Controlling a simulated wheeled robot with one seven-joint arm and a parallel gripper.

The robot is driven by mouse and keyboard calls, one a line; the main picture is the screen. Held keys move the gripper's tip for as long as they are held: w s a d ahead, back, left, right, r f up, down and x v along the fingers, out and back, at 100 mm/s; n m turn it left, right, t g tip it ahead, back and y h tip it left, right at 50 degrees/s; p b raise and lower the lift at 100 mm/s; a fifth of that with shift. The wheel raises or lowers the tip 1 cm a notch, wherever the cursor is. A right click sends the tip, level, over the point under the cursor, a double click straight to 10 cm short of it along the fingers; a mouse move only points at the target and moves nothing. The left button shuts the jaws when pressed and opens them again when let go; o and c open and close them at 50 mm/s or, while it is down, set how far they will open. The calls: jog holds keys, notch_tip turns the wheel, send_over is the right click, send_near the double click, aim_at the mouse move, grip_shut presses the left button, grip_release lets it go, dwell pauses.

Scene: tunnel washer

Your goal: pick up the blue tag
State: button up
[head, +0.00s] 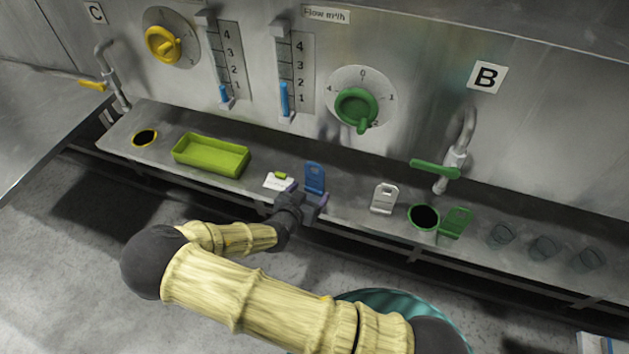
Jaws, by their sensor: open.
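The blue tag (315,178) stands upright on the steel shelf, with a slot near its top. My gripper (307,194) is at the shelf's front edge, just in front of the blue tag's lower part. Its jaws are open, with one purple-tipped finger to the left of the tag and one to the right and below. The tag's bottom is partly hidden by the gripper. I cannot tell whether the fingers touch it.
Left of the tag lie a white card with a green piece (277,181) and a green tray (211,155). To the right stand a white tag (384,198), a green tag (456,222) and several clear glasses (543,247). A green-handled tap (436,169) rises behind.

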aim_at(314, 165)
jog(key=shift+p+x, duration=0.45)
jog(key=shift+x, duration=1.15)
jog(key=c, duration=1.1)
jog(key=shift+o, duration=0.2)
jog(key=shift+r, duration=0.1)
notch_tip(314, 165, up, 10)
jog(key=shift+f+b, duration=0.1)
jog(key=shift+b, duration=1.15)
